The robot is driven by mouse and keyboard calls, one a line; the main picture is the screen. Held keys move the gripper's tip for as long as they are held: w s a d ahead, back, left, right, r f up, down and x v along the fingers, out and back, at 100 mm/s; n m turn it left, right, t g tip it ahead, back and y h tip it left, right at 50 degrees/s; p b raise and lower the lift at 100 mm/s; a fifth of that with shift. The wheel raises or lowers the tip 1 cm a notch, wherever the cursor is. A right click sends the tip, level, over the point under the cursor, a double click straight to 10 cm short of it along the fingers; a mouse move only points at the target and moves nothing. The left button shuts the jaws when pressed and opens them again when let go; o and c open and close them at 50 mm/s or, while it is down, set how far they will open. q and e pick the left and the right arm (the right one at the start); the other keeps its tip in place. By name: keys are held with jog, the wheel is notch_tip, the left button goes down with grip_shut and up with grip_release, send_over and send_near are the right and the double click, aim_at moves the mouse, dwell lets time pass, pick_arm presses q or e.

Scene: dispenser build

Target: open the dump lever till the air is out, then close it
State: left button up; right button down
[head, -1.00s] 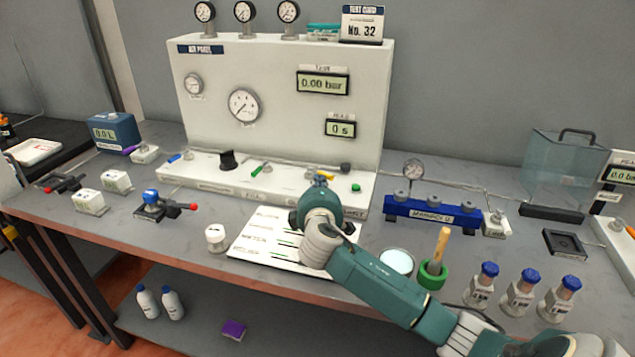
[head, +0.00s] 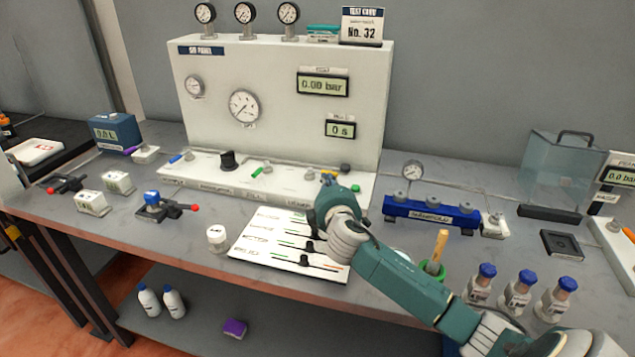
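The air panel (head: 270,120) stands at the back of the bench; its upper display (head: 323,86) reads 0.00 bar. Along its base are a blue lever (head: 175,158), a black knob (head: 227,160), a green-handled lever (head: 257,172) and a yellow-handled lever (head: 329,172) at the right. The labels are too small to read, so I cannot tell for sure which is the dump lever. My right gripper (head: 328,186) is at the yellow-handled lever, seen from behind. My wrist hides its fingers and any contact. My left gripper is out of view.
A white card with black sliders (head: 262,239) lies in front of the panel, partly under my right forearm. A blue manifold (head: 431,213) and several blue-capped bottles (head: 521,290) stand to the right. A red-handled clamp (head: 160,206) and a white jar (head: 217,238) are to the left.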

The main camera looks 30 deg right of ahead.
jog(key=shift+d, duration=0.9)
jog(key=shift+w+d, duration=0.1)
